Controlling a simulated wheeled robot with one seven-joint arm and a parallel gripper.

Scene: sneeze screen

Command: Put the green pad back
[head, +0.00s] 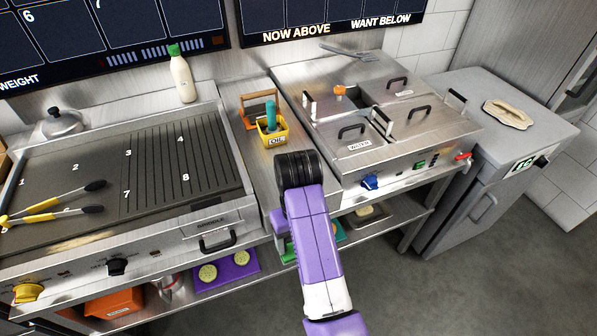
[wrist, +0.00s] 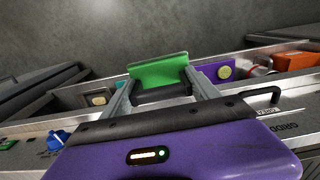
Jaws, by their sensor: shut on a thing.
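The green pad (wrist: 158,70) is between the fingers of my gripper (wrist: 161,92) in the wrist view, its flat face showing beyond a dark bar. My gripper is shut on it. In the head view, my arm hides most of the gripper and pad. A small green part of the pad (head: 289,254) shows left of my arm, near the lower shelf's front edge. I cannot tell whether the pad touches the shelf.
The lower shelf (head: 150,318) holds a purple board (head: 228,272) with yellow rounds, an orange bin (head: 113,303) and a small tray (head: 368,214). Above are the griddle (head: 90,190), a yellow caddy (head: 272,130) and fryer (head: 390,110). The floor in front is clear.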

